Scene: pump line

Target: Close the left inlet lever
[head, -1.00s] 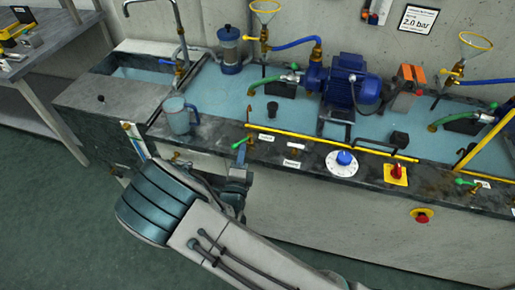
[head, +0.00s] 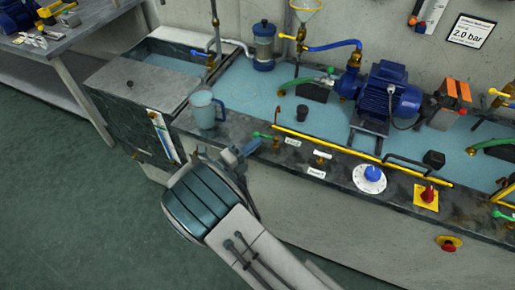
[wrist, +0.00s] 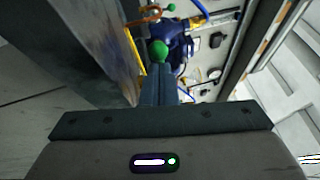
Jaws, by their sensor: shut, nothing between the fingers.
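The left inlet lever (head: 263,135) has a green handle on a brass valve at the bench's front edge, beside a small white label. In the head view its handle points left along the edge. My gripper (head: 250,148) is just left of and below the handle. In the wrist view the shut fingers (wrist: 158,78) point at a green knob (wrist: 159,50) just past their tips, most likely this lever's end. Nothing is between the fingers. I cannot tell whether the tips touch the knob.
A yellow rail (head: 350,153) runs along the bench front, right of the lever. A blue jug (head: 204,109) stands left of it near the sink. A blue pump (head: 390,92), a white dial (head: 369,178) and a red switch (head: 427,195) are further right. Open floor lies in front.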

